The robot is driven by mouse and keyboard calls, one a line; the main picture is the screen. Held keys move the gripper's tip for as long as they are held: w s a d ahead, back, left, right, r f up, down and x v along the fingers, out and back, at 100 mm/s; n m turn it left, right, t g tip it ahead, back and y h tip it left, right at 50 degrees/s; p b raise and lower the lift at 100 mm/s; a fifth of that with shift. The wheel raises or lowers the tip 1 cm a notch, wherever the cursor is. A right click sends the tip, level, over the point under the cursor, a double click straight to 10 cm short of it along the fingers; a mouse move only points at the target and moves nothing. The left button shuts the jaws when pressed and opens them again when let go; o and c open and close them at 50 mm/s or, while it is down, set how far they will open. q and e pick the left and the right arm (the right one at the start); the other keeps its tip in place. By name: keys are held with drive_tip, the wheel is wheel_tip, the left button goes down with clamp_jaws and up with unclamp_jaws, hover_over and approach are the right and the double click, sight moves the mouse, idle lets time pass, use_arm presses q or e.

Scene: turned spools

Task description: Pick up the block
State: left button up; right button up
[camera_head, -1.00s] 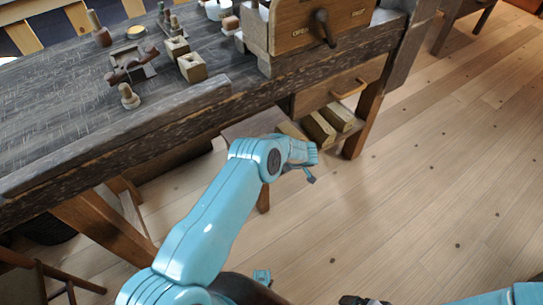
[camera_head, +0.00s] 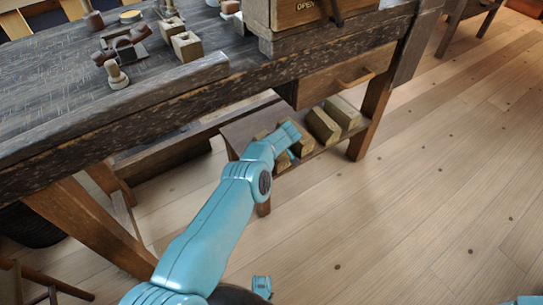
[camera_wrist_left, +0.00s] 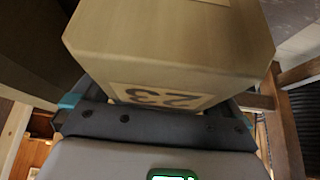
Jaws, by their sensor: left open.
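Several wooden blocks lie on the low shelf under the bench. Two tan blocks (camera_head: 322,126) (camera_head: 342,112) lie side by side at its right, and another shows partly behind my left gripper (camera_head: 292,137). My left gripper is open, reaching in at the shelf among the blocks. In the left wrist view a large tan block (camera_wrist_left: 170,40) with a "23" label fills the space right in front of the gripper. Its far side is out of frame, and I cannot tell whether the fingers touch it.
The shelf (camera_head: 238,128) hangs below the dark workbench (camera_head: 120,110), whose front edge and drawer (camera_head: 345,78) are above my arm. A bench leg (camera_head: 372,115) stands right of the blocks. Turned pieces and small blocks (camera_head: 187,46) lie on top. The floor at right is clear.

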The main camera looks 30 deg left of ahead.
use_arm(q)
drive_tip(key=c, duration=1.2)
drive_tip(key=shift+c, duration=0.2)
